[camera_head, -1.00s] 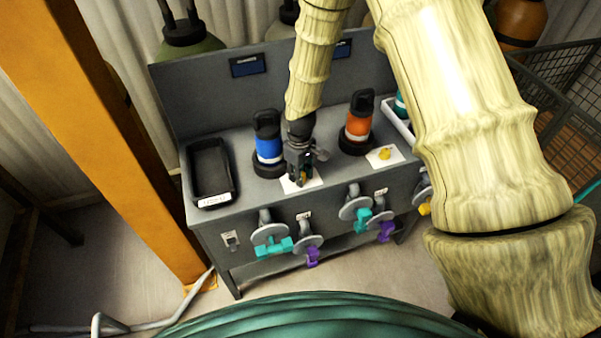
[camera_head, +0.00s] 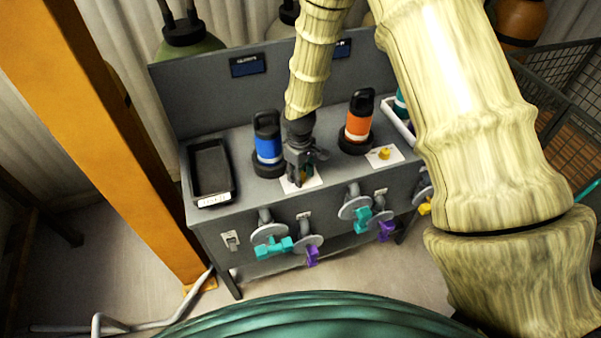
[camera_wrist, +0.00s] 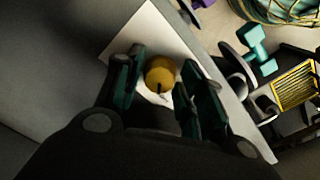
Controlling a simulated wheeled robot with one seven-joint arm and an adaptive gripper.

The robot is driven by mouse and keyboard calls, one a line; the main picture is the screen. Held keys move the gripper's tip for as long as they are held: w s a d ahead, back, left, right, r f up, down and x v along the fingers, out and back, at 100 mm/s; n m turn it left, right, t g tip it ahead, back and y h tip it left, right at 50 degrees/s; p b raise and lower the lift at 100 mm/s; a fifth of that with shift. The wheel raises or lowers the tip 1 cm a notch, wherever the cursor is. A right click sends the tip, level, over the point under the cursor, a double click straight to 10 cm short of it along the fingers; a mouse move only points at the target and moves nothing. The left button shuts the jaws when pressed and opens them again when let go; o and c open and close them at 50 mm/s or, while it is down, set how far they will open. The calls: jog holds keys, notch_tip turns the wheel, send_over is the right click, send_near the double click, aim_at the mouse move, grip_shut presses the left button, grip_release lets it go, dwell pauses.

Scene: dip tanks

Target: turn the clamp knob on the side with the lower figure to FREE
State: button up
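My gripper (camera_head: 303,176) is over the left clamp knob on the bench top, between the blue-banded and orange-banded cylinders. In the wrist view the yellow knob (camera_wrist: 161,74) on its white plate (camera_wrist: 148,36) lies between the two fingers of my gripper (camera_wrist: 160,80). The fingers are spread, with narrow gaps beside the knob; I cannot tell whether either touches. A dark pointer mark shows on the knob; plate lettering is not readable. A second yellow knob (camera_head: 384,153) sits on a white plate to the right. The left display (camera_head: 248,65) and right display (camera_head: 342,49) are too small to read.
The blue-banded cylinder (camera_head: 267,146) and orange-banded cylinder (camera_head: 358,125) stand close on either side of my gripper. A black tray (camera_head: 211,172) is at the bench's left end. Teal (camera_head: 273,248) and purple (camera_head: 312,256) valve handles stick out from the front.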

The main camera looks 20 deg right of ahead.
notch_tip(320, 180, up, 12)
dwell(0.6)
jog(key=shift+s+a+f, duration=0.1)
jog(key=shift+s, duration=0.05)
dwell(0.3)
